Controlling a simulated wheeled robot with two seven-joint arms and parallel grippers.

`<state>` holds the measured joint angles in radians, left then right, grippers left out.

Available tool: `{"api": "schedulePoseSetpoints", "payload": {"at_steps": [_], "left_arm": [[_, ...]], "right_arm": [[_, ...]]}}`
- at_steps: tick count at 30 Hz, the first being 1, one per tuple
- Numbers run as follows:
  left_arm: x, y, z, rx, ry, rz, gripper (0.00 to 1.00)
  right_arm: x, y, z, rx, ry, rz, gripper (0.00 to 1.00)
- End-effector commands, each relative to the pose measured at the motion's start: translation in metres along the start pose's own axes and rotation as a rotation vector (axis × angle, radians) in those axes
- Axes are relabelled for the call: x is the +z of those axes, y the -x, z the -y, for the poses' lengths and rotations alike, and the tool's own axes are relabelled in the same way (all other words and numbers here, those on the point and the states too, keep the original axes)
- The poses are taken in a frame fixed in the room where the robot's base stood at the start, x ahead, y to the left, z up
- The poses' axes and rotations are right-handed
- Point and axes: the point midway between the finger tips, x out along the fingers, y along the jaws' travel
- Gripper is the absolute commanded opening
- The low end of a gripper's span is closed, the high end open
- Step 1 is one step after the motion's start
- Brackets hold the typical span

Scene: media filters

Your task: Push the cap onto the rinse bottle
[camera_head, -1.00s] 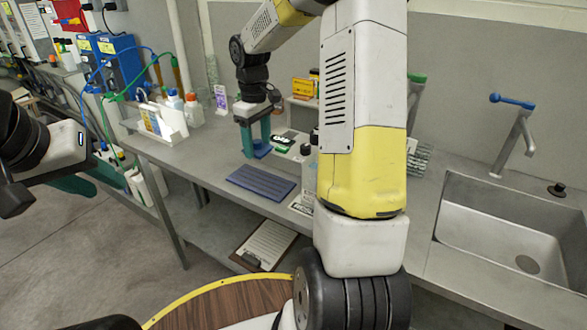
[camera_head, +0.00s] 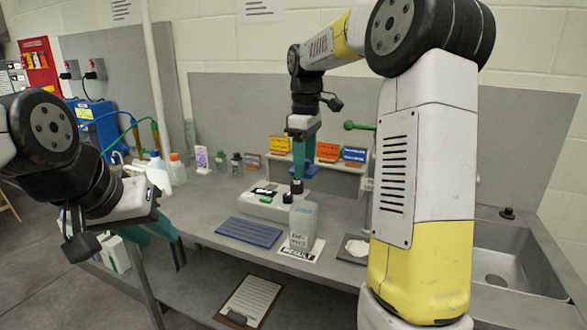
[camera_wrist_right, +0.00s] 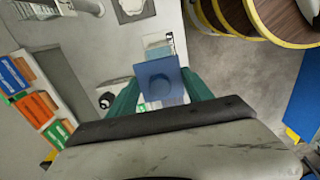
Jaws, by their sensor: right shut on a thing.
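My right gripper (camera_head: 303,150) hangs above the bench with its teal fingers pointing down. In the right wrist view, its fingers are shut on a blue square piece (camera_wrist_right: 160,80) with a round middle; I cannot tell whether this is the cap. A white bottle (camera_head: 158,178) and an orange-capped bottle (camera_head: 177,172) stand at the bench's left; which one is the rinse bottle is unclear. My left gripper (camera_head: 155,228) is at the left, its opening unclear.
A pale device (camera_head: 262,208) with dark knobs sits behind a blue ribbed mat (camera_head: 248,232). Small dark-capped bottles (camera_head: 236,163) and coloured boxes (camera_head: 328,152) stand at the back. A sink (camera_head: 510,262) is at the right. My right arm hides part of the bench.

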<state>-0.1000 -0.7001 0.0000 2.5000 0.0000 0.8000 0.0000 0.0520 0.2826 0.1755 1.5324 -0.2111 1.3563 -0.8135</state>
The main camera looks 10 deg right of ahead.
Motion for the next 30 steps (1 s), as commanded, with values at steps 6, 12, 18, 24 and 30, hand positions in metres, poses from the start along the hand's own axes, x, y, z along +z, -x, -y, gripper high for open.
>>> {"api": "schedulePoseSetpoints", "payload": {"at_steps": [6, 12, 18, 24, 30], "left_arm": [[0.0, 0.0, 0.0, 0.0, 0.0, 0.0, 0.35], [0.0, 0.0, 0.0, 0.0, 0.0, 0.0, 0.35], [0.0, 0.0, 0.0, 0.0, 0.0, 0.0, 0.35], [0.0, 0.0, 0.0, 0.0, 0.0, 0.0, 0.35], [0.0, 0.0, 0.0, 0.0, 0.0, 0.0, 0.35]], "right_arm": [[0.0, -0.001, 0.0, 0.0, -0.001, 0.0, 0.12], [0.001, -0.011, 0.0, -0.001, -0.002, 0.001, 0.12], [0.001, -0.027, 0.0, 0.0, -0.002, 0.001, 0.12], [0.0, -0.037, -0.001, 0.001, -0.002, 0.0, 0.12], [0.0, -0.041, -0.001, 0.001, -0.002, 0.0, 0.12]]}}
